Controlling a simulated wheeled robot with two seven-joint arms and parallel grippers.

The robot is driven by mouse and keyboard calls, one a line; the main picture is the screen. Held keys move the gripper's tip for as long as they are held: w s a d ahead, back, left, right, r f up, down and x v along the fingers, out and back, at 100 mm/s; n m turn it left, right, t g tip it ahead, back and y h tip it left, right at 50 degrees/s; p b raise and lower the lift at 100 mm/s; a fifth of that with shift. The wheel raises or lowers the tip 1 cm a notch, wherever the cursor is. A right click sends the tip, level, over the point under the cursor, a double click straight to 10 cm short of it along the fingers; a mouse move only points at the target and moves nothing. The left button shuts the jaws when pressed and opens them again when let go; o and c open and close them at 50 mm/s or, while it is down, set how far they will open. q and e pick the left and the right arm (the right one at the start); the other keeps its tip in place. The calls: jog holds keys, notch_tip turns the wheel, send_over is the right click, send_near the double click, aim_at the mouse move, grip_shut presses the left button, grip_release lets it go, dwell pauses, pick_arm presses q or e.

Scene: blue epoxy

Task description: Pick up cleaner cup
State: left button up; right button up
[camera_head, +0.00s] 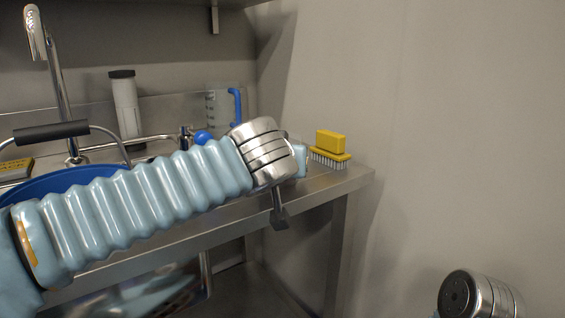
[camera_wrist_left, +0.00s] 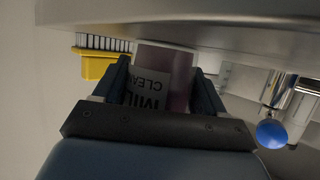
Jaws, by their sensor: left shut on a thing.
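In the left wrist view, the cleaner cup (camera_wrist_left: 180,78) stands between the two dark fingers of my left gripper (camera_wrist_left: 163,80). It is a dull reddish-purple cup with a pale label; part of the lettering shows, upside down. The fingers are shut on its sides. In the head view, my left arm reaches across the sink to the right end of the counter, and its wrist hides the gripper and most or all of the cup. My right gripper is not in view; only a metal part of my right arm shows at the bottom right.
A yellow brush (camera_head: 331,150) stands near the counter's right end, close to my left wrist; it also shows in the left wrist view (camera_wrist_left: 97,64). Behind my arm are a blue-handled jug (camera_head: 218,110), a white cylinder with a dark lid (camera_head: 125,105), a tap (camera_head: 60,85) and a blue basin (camera_head: 65,182).

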pick_arm(q)
jog(key=shift+r, duration=0.15)
jog(key=r, duration=0.4)
jog(key=shift+s+p, duration=0.35)
jog(key=shift+s, duration=0.05)
jog(key=w+d+r+v, duration=0.1)
jog(key=r+v, duration=0.1)
jog(key=v, duration=1.3)
jog(key=shift+s+r, duration=0.3)
jog(key=shift+r, duration=0.1)
